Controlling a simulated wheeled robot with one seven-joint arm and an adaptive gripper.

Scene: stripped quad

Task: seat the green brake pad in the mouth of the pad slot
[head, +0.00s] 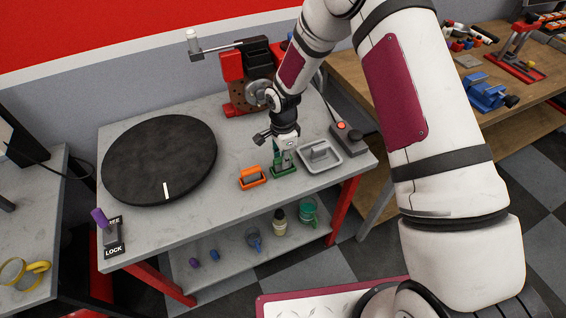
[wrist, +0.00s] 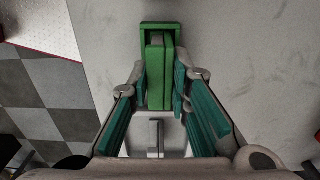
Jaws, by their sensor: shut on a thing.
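The green brake pad (wrist: 155,85) is upright between my fingertips in the wrist view. My gripper (wrist: 159,92) is shut on it, with a teal-lined finger on each side. A green frame, which looks like the pad slot (wrist: 160,27), shows around the far end of the pad. In the head view my gripper (head: 284,152) points down over the green slot (head: 284,170) on the workbench, left of the grey tray. The pad is at or just over the slot's mouth; I cannot tell how deep it sits. My fingers hide part of it.
A grey tray (head: 334,163) with a grey handled piece stands close on the right. An orange holder (head: 253,183) is close on the left. A black turntable (head: 150,165) fills the bench's left side. A red-button box (head: 346,136) stands behind the tray.

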